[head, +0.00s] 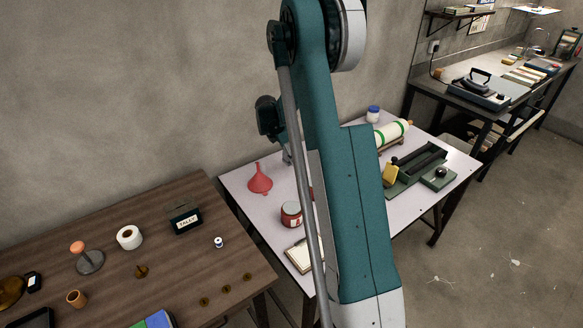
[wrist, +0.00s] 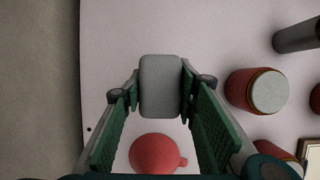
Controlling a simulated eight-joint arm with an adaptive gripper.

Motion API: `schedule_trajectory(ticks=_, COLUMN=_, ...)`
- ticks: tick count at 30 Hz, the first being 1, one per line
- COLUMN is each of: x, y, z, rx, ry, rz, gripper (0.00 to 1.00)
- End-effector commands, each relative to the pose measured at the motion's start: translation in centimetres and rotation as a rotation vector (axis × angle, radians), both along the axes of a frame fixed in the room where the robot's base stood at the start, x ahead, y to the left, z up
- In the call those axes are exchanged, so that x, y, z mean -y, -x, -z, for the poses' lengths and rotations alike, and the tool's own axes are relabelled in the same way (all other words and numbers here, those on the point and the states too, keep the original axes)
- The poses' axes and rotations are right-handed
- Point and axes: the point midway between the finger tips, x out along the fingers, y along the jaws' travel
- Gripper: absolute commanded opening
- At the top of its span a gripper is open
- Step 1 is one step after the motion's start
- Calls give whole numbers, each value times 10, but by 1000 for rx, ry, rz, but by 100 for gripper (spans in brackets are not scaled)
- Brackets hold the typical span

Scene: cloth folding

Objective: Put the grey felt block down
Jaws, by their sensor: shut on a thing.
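In the wrist view, the grey felt block (wrist: 161,84) is between the fingertips of my gripper (wrist: 160,96). The green finger pads reach along both its sides and are shut on it. The pale table top (wrist: 115,50) lies behind it in that view; I cannot tell the gap between block and table. In the head view, my arm hides the block and most of my gripper.
A red funnel (head: 260,181) stands on the pale table near the wall; it also shows below the block in the wrist view (wrist: 155,153). A red jar (head: 291,216) and a clipboard (head: 302,256) are nearer. A brown table (head: 110,220) stands left.

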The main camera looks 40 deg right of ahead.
Motion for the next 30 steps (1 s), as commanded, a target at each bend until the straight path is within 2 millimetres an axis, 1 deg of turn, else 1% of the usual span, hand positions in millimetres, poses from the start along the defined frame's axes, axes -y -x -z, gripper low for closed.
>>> schedule_trajectory(ticks=1, x=0, y=0, z=8, rx=0, ry=0, rz=0, gripper=18)
schedule_trajectory(ticks=3, x=0, y=0, z=16, rx=0, ry=0, rz=0, gripper=18)
schedule_trajectory(ticks=6, x=0, y=0, z=21, rx=0, ry=0, rz=0, gripper=18)
schedule_trajectory(ticks=16, x=0, y=0, z=22, rx=0, ry=0, rz=0, gripper=18)
schedule_trajectory(ticks=19, x=0, y=0, z=25, rx=0, ry=0, rz=0, gripper=18)
schedule_trajectory(ticks=27, x=0, y=0, z=53, rx=0, ry=0, rz=0, gripper=18)
schedule_trajectory(ticks=30, x=0, y=0, z=58, rx=0, ry=0, rz=0, gripper=18)
